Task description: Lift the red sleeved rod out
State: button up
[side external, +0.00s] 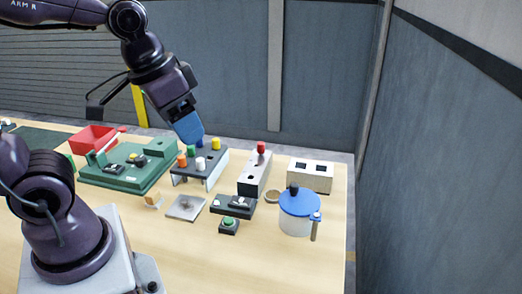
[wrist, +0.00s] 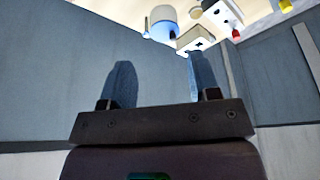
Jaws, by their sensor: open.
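My gripper (side external: 191,136) has blue fingers and is left of the rod, over or behind a dark rack of coloured pegs. In the wrist view the gripper (wrist: 158,65) has its fingers apart with nothing between them. The rod's lower part is hidden in the block.
The dark rack (side external: 210,163) holds several coloured pegs. A green fixture (side external: 120,178) and red bin (side external: 92,139) lie left. A blue-lidded pot (side external: 297,223) and two-hole block (side external: 310,180) stand right. A black box with a green button (side external: 229,226) is in front. The wall is behind.

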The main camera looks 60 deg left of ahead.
jog(key=w+a+f+n+g, duration=0.25)
jog(key=w+a+f, duration=0.3)
jog(key=w, duration=0.45)
jog(key=n+t+y, duration=0.1)
jog(key=n+y, duration=0.3)
jog(key=n, duration=0.4)
send_near(261, 143)
jog(key=x, duration=0.4)
jog(key=shift+s+f, duration=0.3)
jog(key=shift+f, duration=0.2)
jog(key=x, duration=0.5)
jog(key=shift+w+a+f, duration=0.15)
jog(key=shift+w, duration=0.25)
grip_shut()
